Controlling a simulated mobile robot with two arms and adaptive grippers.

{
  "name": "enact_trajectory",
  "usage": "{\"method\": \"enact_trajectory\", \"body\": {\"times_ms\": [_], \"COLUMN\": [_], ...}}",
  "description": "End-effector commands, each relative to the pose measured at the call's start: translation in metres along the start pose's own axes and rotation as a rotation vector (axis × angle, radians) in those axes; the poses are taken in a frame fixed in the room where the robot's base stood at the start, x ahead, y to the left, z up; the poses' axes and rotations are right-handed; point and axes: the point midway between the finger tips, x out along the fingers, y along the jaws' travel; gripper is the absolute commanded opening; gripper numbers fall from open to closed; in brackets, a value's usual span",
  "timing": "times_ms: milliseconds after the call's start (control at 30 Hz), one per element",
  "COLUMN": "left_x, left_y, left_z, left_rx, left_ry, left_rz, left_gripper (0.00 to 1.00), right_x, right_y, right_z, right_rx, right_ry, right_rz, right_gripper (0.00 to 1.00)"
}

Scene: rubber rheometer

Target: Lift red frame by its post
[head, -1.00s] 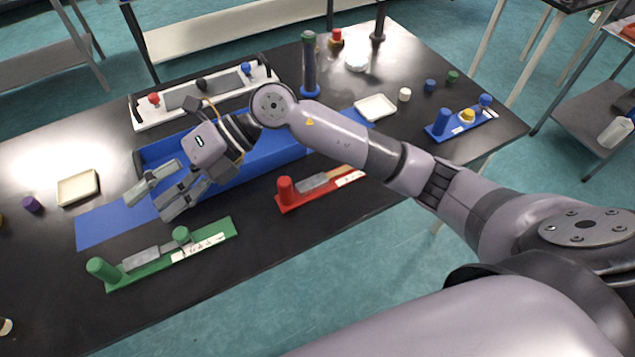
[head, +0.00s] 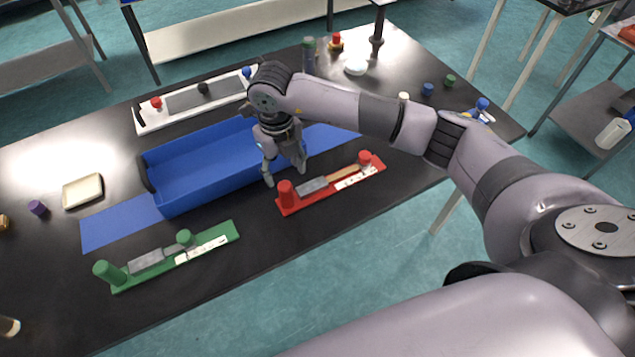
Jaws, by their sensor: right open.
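The red frame (head: 320,195) lies flat on the black table, right of the middle. A thick red post (head: 286,193) stands at its left end and a shorter red post (head: 365,159) at its right end. A grey-bladed tool with a wooden handle (head: 342,174) lies along the frame. My right gripper (head: 284,183) points down, open and empty, just behind the thick left post. Its fingertips are close to the post, but I cannot tell whether they touch it. My left gripper is not in view.
A blue open tray (head: 190,165) stands directly left of my gripper on a blue mat (head: 115,222). A green frame (head: 212,241) lies front left. A white rack (head: 140,123) stands behind the tray. The table's front edge runs close to the red frame.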

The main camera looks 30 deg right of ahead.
Motion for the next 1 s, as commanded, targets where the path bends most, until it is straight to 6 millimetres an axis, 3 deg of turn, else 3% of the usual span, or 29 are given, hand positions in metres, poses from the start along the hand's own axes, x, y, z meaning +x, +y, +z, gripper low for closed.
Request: {"method": "enact_trajectory", "body": {"times_ms": [200,467,700,1000], "left_x": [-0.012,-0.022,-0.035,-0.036], "left_y": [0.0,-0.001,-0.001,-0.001], "left_z": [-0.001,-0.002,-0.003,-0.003], "left_rx": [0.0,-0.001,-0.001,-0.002], "left_ry": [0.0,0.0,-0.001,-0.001], "left_rz": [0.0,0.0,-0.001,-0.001], "left_gripper": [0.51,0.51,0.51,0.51], "right_x": [0.034,0.051,0.085,0.095], "right_y": [0.001,0.002,0.002,0.001], "right_z": [0.0,0.001,0.005,0.005], "right_rx": [-0.001,0.0,-0.001,-0.002], "right_ry": [0.003,0.004,0.003,-0.001], "right_rz": [0.002,0.003,0.003,0.002], "right_gripper": [0.53,0.53,0.53,0.53]}}
